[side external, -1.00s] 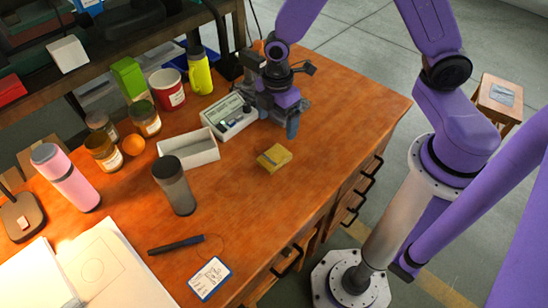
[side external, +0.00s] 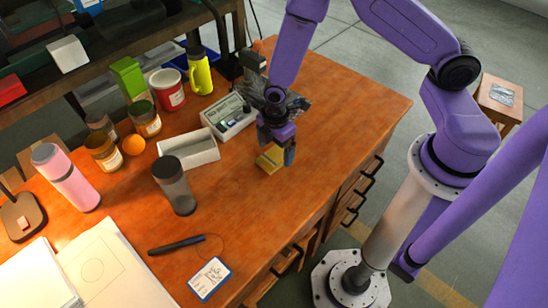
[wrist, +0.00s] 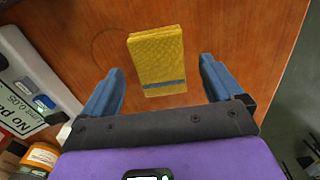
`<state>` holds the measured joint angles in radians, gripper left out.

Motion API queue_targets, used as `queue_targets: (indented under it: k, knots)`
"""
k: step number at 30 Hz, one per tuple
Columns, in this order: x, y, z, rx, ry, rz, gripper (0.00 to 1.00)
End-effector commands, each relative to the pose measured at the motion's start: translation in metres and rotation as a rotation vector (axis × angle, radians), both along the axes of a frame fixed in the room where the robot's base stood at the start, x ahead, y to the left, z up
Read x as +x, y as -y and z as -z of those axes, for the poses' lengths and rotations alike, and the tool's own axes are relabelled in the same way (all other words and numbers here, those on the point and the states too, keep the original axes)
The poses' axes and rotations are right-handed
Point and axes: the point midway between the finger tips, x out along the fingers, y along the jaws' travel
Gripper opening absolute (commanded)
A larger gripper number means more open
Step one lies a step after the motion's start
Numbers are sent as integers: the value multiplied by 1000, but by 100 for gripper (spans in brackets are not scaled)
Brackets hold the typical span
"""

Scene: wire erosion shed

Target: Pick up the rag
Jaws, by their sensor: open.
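The rag (side external: 267,161) is a folded yellow cloth with a blue stripe, lying flat on the orange-brown wooden table. In the side view my gripper (side external: 277,149) is over it and partly hides it. In the wrist view the rag (wrist: 156,56) appears centred between the two blue fingers of my gripper (wrist: 161,68), with its far end past the fingertips. A gap shows between the rag and each finger. My gripper is open and empty. I cannot tell exactly how high the fingertips are above the table.
A dark crumpled item (side external: 291,104) lies behind my gripper, beside a grey-white device (side external: 228,122). An open white box (side external: 196,153) and a grey tumbler (side external: 176,188) stand to the left. The table (side external: 345,105) is clear to the right.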

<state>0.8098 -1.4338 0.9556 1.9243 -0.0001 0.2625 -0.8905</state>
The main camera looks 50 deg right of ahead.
Motion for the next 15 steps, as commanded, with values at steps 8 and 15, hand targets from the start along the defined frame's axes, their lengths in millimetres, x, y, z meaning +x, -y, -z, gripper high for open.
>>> queue_targets:
  k: [8, 15]
  knots:
    - [0, 0, 20, 0, 1, 0, 94]
    - [0, 0, 21, 0, 1, 0, 87]
